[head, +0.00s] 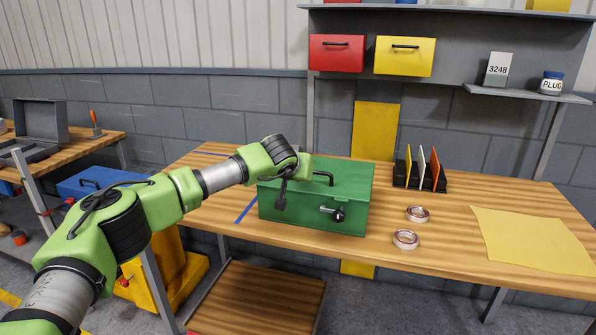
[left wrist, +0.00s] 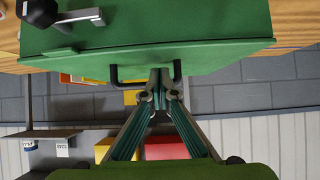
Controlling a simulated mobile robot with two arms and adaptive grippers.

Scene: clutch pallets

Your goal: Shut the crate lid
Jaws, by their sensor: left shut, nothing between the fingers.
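The green crate (head: 285,215) stands on the wooden workbench. Its lid (head: 350,175) looks flat, down on the crate body, with no clear gap; it has a black handle (head: 323,178). A metal and black latch (head: 336,213) is on the front face. My left gripper (head: 281,203) is shut and empty at the front left of the crate, left of the latch. In the left wrist view, which is upside down, its fingertips (left wrist: 160,76) overlap the handle (left wrist: 115,77); whether they touch it I cannot tell. My right gripper is not in view.
Right of the crate are two metal rings (head: 417,213) (head: 405,239), a black rack (head: 420,183) with upright coloured plates and a yellow sheet (head: 535,240). A shelf (head: 455,45) with red and yellow bins hangs above. A blue toolbox (head: 92,182) is at left.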

